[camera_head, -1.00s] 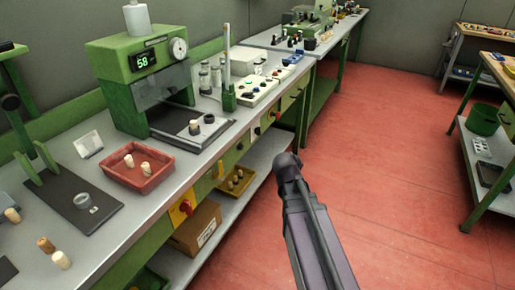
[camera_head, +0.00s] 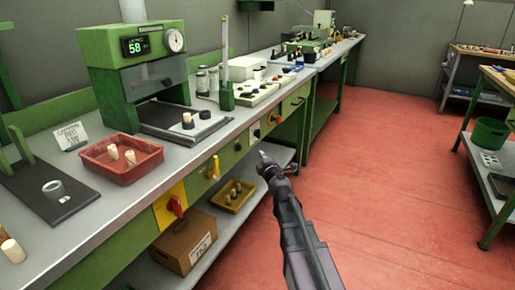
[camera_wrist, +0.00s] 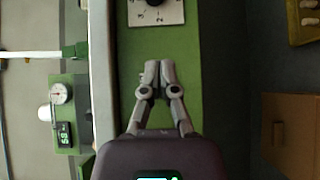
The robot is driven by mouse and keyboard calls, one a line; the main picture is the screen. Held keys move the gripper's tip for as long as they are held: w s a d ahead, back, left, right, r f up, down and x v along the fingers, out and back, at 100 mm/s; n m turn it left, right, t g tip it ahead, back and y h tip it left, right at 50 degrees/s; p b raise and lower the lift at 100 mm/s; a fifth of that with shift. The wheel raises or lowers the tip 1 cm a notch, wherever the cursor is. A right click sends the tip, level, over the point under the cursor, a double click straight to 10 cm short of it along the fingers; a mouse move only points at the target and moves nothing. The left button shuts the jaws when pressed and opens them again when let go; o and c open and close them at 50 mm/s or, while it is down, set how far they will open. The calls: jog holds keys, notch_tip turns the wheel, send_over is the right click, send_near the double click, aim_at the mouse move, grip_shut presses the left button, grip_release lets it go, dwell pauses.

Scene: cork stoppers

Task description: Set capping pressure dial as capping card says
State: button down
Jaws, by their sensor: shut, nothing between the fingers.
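A small white card (camera_head: 71,136) with handwriting leans on the bench behind the red tray; its heading seems to read "Capping", but the rest is too small to read surely. The green capping press (camera_head: 133,62) has a lit display (camera_head: 139,46) that seems to read 58, and a round gauge (camera_head: 174,41). A white dial plate with a dark knob (camera_wrist: 156,8) is cut off by the top edge of the wrist view. My gripper (camera_wrist: 155,66) is shut and empty, in front of the green panel and short of this plate. In the head view my gripper (camera_head: 263,157) is near the bench front.
The green bench front carries a dark knob (camera_head: 256,133), another control (camera_head: 276,117), a yellow lever (camera_head: 215,168) and a red switch on yellow (camera_head: 176,206). A red tray (camera_head: 143,168) holds corks. A yellow tray (camera_head: 244,203) and cardboard box (camera_head: 183,246) sit below. Red floor is clear at right.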

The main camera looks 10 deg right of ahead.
jog(key=shift+a+f, duration=0.15)
jog(key=shift+a, duration=0.05)
jog(key=shift+w, duration=0.1)
send_near(256, 136)
jog(key=w+a, duration=0.3)
jog(key=shift+w+a, duration=0.2)
jog(key=shift+w, duration=0.05)
jog(key=shift+w+d, duration=0.4)
jog(key=shift+w, duration=0.2)
jog(key=shift+w+d, duration=0.4)
jog(key=shift+w, duration=0.2)
jog(key=shift+w+d, duration=0.4)
jog(key=shift+w, duration=0.05)
